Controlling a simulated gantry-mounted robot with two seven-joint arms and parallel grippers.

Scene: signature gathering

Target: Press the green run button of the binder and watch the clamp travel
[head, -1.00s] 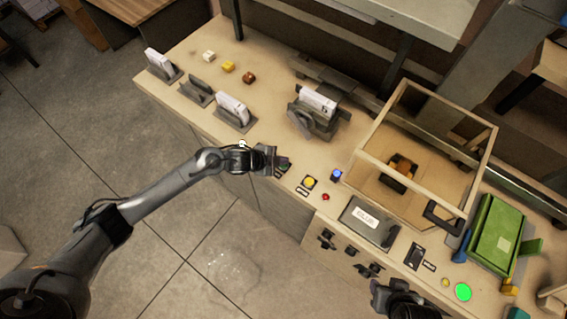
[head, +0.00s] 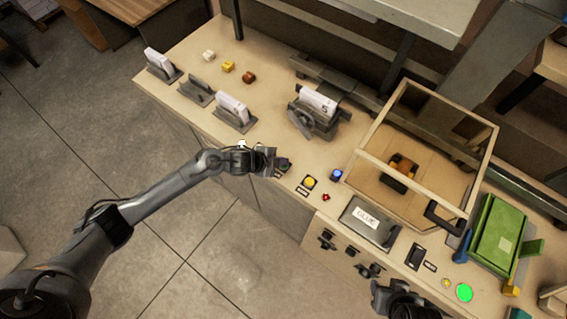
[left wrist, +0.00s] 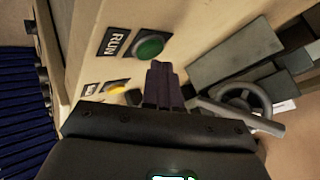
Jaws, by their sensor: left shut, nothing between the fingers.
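The green run button (left wrist: 150,47) shows in the left wrist view, beside a black RUN label (left wrist: 114,40). My left gripper (left wrist: 162,75) is shut and empty, its fingertips close below the button in that view; I cannot tell whether they touch it. In the head view, my left gripper (head: 270,160) is at the bench's front edge, next to the partly hidden button (head: 285,164). The binder (head: 304,123) stands behind it, with a grey clamp and white sheets (head: 318,103). My right gripper (head: 382,297) is at the lower edge; its jaws are unclear.
Yellow (head: 309,182), red (head: 326,197) and blue (head: 337,174) controls sit to the right of my left gripper. A framed box (head: 362,163), a GLUE box (head: 363,231) and a green device (head: 497,238) stand farther right. Grey holders (head: 235,121) with white sheets are left.

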